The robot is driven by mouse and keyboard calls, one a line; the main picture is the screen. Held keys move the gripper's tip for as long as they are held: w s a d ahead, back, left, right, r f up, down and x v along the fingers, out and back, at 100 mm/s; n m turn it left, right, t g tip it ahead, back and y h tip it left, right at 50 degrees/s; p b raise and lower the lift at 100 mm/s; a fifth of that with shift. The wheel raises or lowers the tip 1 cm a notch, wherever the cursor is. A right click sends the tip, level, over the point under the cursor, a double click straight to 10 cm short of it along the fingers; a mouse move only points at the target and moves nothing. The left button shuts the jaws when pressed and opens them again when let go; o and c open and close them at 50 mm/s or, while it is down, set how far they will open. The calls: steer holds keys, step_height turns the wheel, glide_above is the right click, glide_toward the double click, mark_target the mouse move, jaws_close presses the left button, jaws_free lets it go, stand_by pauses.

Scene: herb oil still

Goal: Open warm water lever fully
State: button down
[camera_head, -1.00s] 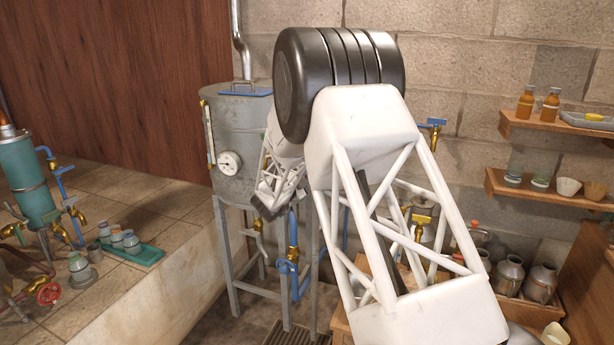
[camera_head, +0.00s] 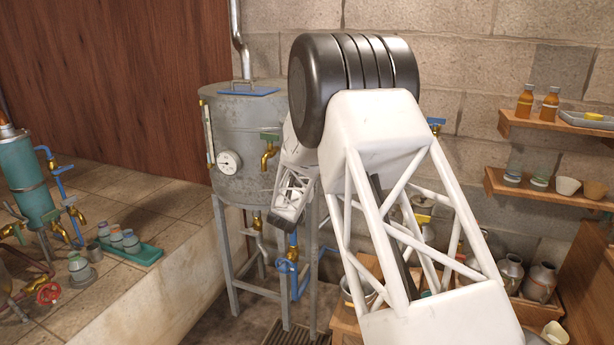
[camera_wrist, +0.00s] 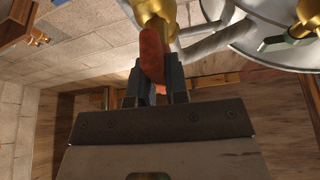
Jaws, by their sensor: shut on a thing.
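In the wrist view, a red lever (camera_wrist: 152,58) sits on a brass tap (camera_wrist: 150,10). My gripper (camera_wrist: 157,88) is shut on the lever, with one dark finger on each side of its near end. No writing marks this lever as warm water. In the head view, my arm hides the red lever and the gripper's fingertips. A grey metal tank (camera_head: 240,125) stands on legs at the centre. A brass tap with a green lever (camera_head: 269,137) is on its front, and a green lever (camera_wrist: 287,42) also shows at the right in the wrist view.
The tank has a round gauge (camera_head: 228,161) and a blue-handled lid (camera_head: 248,90). Blue pipework (camera_head: 287,268) runs below it. Wall shelves (camera_head: 545,190) with bottles and bowls are on the right. A tiled ledge (camera_head: 150,215) with a teal still (camera_head: 28,180) is on the left.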

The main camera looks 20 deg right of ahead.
steer(key=shift+n+t+y, duration=0.5)
steer(key=shift+n+t, duration=0.1)
steer(key=shift+n, duration=0.7)
steer(key=c, duration=1.1)
jaws_free()
steer(key=shift+v, duration=3.9)
